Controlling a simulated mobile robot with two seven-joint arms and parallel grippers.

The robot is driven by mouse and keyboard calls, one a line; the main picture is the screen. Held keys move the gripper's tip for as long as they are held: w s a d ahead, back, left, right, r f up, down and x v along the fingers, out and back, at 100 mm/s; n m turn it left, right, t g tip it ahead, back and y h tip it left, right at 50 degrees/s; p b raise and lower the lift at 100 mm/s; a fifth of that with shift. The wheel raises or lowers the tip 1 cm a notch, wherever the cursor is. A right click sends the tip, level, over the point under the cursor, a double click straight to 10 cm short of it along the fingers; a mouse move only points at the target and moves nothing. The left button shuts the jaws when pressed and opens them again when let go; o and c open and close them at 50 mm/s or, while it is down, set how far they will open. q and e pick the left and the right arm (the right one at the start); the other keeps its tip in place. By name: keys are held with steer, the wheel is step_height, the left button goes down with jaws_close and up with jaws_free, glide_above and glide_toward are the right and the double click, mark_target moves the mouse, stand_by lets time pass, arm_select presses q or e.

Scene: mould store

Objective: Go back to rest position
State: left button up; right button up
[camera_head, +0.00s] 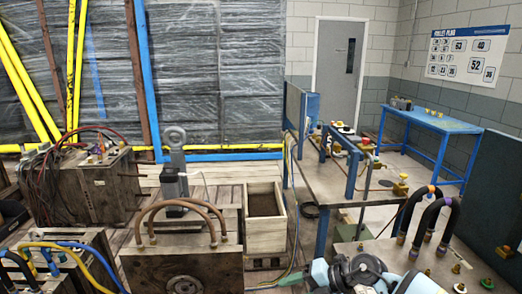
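Part of my own arm, white and teal with dark joints, shows at the bottom edge right of the middle. No gripper fingers can be made out on it. My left gripper is not in view, and I see no fingers of my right gripper either. I see nothing held.
A metal bench (345,182) stands right of the middle. A blue table (432,121) stands by the back wall, right of a grey door (338,75).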

steer(key=s+a+r+m+t+y, duration=0.35)
steer(key=r+m+t, duration=0.45)
steer(key=m+t, duration=0.35)
steer(key=s+d+f+m+g+h, duration=0.2)
steer(key=s+d+f+m+h, duration=0.95)
steer(key=d+m+h, duration=0.45)
steer(key=s+d+f+m+g+y, duration=0.1)
steer(key=s+f+g, duration=0.15)
steer(key=s, duration=0.55)
steer(key=s+f+m+g, duration=0.15)
steer(key=s+g, duration=0.25)
steer(key=s, duration=0.4)
steer(key=s+d+f+m+g+y, duration=0.1)
steer(key=s+f+g, duration=0.25)
steer(key=s, duration=0.35)
steer(key=w+a+f+t+y, duration=0.1)
steer(key=w+a+f+t, duration=0.2)
steer(key=w+f+t, duration=0.2)
steer(key=shift+w+f+t+y, duration=0.4)
steer(key=shift+f+t, duration=0.75)
steer(key=shift+f, duration=0.9)
